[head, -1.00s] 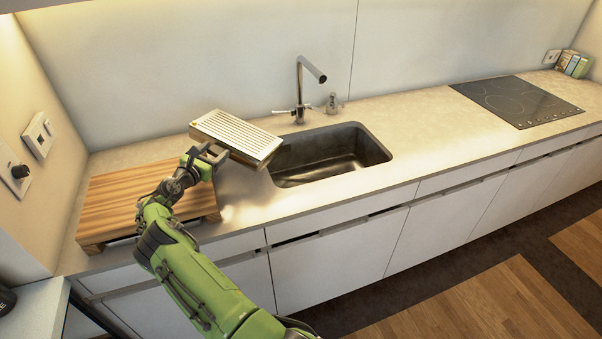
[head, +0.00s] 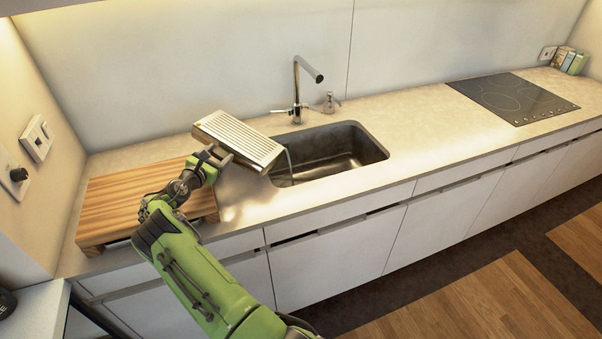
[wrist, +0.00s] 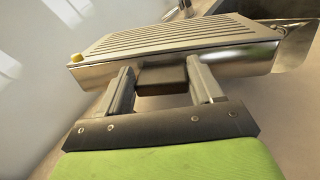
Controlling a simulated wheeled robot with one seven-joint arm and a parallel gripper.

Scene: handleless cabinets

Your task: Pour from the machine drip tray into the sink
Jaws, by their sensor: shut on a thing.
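The drip tray (head: 238,138) is a shallow metal box with a slatted top. It is tilted, with its right end lower and over the left edge of the sink (head: 335,158). A thin stream of liquid (head: 289,163) runs from that right end down into the sink. My gripper (head: 215,157) is shut on the near side of the tray. In the wrist view, the fingers (wrist: 163,84) are at a dark block on the front of the tray (wrist: 170,42). The sink's bottom left is partly hidden by the tray.
A faucet (head: 297,90) and a soap dispenser (head: 329,104) stand behind the sink. A wooden board (head: 130,205) lies left on the counter, beneath my arm. A black cooktop (head: 512,97) is at right. The counter between sink and cooktop is clear.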

